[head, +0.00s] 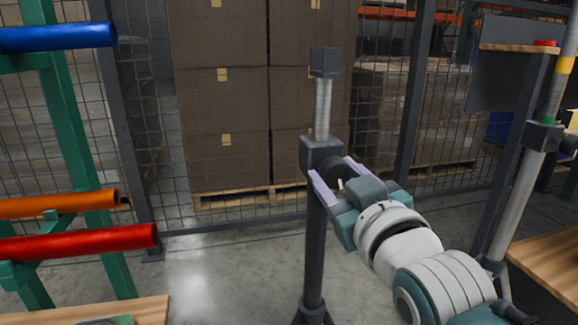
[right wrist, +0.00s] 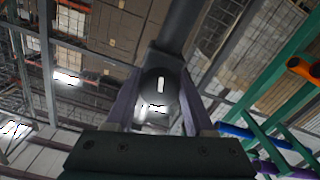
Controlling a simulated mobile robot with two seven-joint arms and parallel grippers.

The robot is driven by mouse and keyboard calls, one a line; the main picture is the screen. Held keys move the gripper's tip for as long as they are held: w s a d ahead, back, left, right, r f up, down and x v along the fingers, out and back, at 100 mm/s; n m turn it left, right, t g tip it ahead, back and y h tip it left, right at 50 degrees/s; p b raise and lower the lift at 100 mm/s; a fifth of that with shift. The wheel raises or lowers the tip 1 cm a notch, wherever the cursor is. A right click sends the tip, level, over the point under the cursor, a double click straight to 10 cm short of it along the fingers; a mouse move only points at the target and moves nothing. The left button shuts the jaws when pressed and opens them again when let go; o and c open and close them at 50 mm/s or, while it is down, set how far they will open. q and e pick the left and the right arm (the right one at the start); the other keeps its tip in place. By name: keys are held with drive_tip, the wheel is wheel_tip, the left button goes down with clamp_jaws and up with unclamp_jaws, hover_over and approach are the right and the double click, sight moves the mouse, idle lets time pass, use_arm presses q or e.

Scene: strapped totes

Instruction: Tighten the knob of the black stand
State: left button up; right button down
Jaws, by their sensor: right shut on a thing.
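The black stand (head: 314,240) stands upright in the middle of the head view, with a silver rod (head: 323,108) rising from its collar (head: 318,152) to a dark block on top. Its round black knob (head: 330,172) is on the collar's right side, partly hidden by my fingers. My right gripper (head: 334,176) comes from the lower right and is shut on the knob, one pale finger on each side. In the right wrist view the knob (right wrist: 153,84) sits between the fingers (right wrist: 158,104), with a white mark on its face. My left gripper is out of view.
A green rack with blue (head: 60,37), orange (head: 60,204) and red (head: 80,243) tubes stands at the left. Another post with a collar (head: 541,136) stands at the right by a wooden surface (head: 550,258). Mesh fencing and stacked boxes (head: 225,110) are behind.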

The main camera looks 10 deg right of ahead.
drive_tip(key=shift+m, duration=0.9)
drive_tip(key=shift+p, duration=0.3)
drive_tip(key=shift+c, duration=1.3)
unclamp_jaws()
